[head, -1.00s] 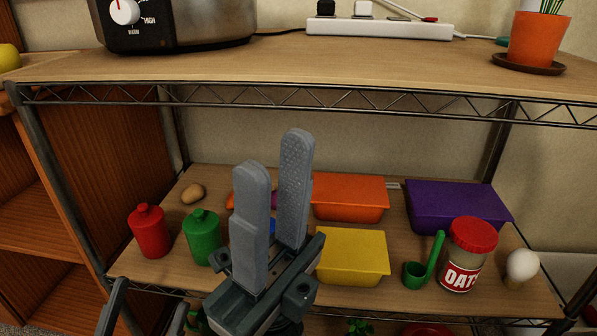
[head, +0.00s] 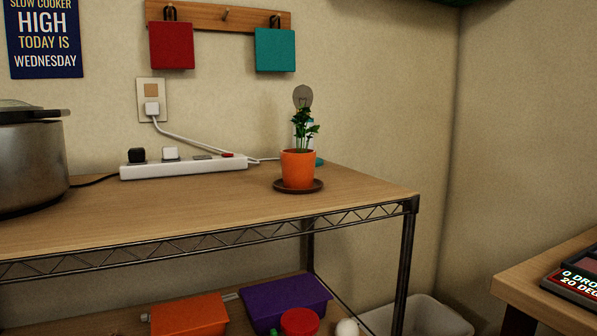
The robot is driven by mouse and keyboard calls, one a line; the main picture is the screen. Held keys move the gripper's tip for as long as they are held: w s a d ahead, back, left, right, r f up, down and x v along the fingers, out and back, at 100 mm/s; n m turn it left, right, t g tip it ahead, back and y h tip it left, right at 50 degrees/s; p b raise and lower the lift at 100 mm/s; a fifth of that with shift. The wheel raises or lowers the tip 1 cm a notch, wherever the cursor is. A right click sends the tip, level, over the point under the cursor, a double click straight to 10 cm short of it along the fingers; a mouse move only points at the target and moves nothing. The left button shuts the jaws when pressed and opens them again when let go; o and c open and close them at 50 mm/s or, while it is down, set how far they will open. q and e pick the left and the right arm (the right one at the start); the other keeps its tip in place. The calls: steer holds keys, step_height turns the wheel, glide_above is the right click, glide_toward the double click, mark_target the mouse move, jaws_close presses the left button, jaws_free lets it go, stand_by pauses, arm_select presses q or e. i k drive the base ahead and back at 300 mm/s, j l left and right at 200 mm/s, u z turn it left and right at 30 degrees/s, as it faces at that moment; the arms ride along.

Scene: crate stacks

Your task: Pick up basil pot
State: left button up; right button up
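The basil pot (head: 298,170) is an orange pot with a green leafy plant (head: 303,128) in it. It stands upright on a dark round saucer (head: 312,186) near the right end of the wooden top shelf (head: 200,205). Neither of my grippers shows in the head view now.
Behind the pot are a grey round-topped item (head: 302,96) and a white power strip (head: 185,167) with plugs and a cable. A slow cooker (head: 32,160) stands at the left. Orange (head: 190,316) and purple (head: 285,300) bins sit on the lower shelf. The top shelf's front is clear.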

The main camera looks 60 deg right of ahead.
mark_target(297, 165)
steer(key=l+z, duration=0.15)
steer(key=z, duration=0.25)
steer(key=l+z, duration=0.1)
steer(key=z, duration=0.35)
steer(key=l+z, duration=0.15)
steer(key=z, duration=0.25)
steer(key=i+l+z, duration=0.1)
steer(key=z, duration=0.35)
